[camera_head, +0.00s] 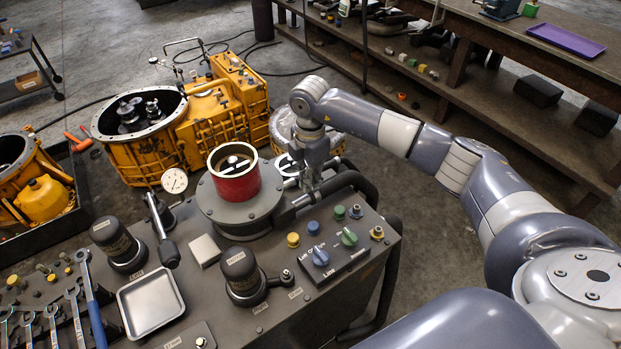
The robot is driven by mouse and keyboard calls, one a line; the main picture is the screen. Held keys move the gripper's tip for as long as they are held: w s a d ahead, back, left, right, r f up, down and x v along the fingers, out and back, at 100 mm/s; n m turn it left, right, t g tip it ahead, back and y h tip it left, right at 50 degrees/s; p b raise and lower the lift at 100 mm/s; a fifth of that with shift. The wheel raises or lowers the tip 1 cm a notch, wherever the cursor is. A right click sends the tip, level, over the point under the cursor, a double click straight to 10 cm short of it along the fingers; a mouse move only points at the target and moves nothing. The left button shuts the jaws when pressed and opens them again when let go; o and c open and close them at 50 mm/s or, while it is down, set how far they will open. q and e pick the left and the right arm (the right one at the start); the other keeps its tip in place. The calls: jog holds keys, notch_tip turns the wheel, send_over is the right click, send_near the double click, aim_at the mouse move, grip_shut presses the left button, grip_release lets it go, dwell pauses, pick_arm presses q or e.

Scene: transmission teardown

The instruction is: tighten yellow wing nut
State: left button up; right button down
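I cannot make out a clear yellow wing nut. A small yellow piece (293,240) sits at the left end of the row of coloured controls on the grey bench, too small to identify. My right gripper (308,182) points down just right of the red cylinder (234,174), above the back right part of the bench. Its fingertips are small and partly lost against the metal parts behind, so I cannot tell whether it is open or holds anything. My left gripper is not in view.
The grey bench (205,251) carries a metal tray (150,302), dark cylinders (118,243), wrenches (93,305) and a control box with blue and green knobs (320,256). Black tube rails edge its right side. A yellow gearbox housing (200,125) stands behind. A shelf table is at right.

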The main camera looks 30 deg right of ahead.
jog(key=shift+w+r, duration=0.1)
jog(key=c, duration=1.8)
grip_release()
notch_tip(320, 180, up, 12)
